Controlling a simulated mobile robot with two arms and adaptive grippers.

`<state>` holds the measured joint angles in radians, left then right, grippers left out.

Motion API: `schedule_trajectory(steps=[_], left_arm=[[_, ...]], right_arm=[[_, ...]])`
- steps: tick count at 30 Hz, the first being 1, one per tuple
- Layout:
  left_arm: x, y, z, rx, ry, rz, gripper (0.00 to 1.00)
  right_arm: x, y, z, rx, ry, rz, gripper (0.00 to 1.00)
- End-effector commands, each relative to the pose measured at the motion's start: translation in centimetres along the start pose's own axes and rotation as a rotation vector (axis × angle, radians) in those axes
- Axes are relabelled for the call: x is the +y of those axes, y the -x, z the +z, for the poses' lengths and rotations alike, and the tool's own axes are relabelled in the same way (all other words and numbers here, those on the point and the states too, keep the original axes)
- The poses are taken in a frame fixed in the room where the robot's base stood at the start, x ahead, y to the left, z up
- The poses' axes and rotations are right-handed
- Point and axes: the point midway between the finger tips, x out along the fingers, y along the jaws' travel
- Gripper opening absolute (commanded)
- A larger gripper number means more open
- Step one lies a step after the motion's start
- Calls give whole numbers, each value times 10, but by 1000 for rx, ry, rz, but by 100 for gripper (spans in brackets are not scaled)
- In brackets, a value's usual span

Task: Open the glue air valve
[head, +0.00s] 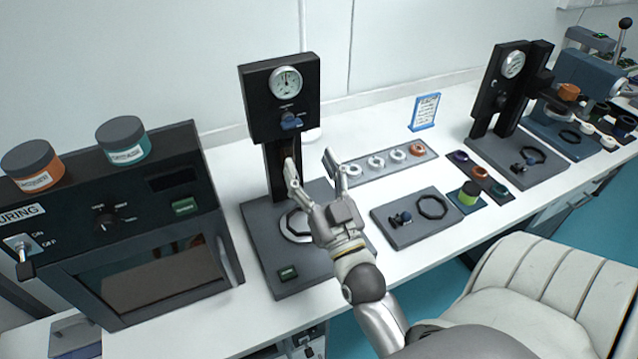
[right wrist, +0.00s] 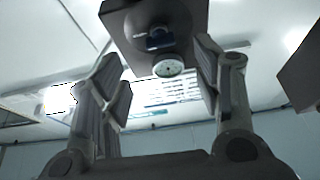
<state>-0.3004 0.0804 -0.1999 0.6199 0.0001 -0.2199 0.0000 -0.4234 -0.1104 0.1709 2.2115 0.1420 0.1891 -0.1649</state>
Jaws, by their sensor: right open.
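A blue valve knob (head: 291,121) sits on the black head of a stand (head: 262,121), below a round white gauge (head: 286,81); its label is too small to read. The knob also shows in the right wrist view (right wrist: 159,40), near the gauge (right wrist: 167,68). My right gripper (head: 311,162) is open and empty. Its fingers point up, and their tips are below the knob and apart from it. In the right wrist view, the knob and gauge appear between the spread fingers (right wrist: 163,75). My left gripper is not in view.
A black curing oven (head: 140,228) with two jars on top stands at left. A second gauge stand (head: 498,85) is farther right.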

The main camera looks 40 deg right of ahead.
Motion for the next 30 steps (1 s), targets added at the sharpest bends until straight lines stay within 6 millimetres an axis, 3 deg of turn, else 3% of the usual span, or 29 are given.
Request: schedule_trajectory(steps=[3, 9, 30], left_arm=[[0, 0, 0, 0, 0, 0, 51], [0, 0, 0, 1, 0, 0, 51], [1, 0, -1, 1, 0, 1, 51]], right_arm=[[0, 18, 0, -2, 0, 0, 59], [0, 35, 0, 0, 0, 0, 59], [0, 38, -1, 2, 0, 0, 59]])
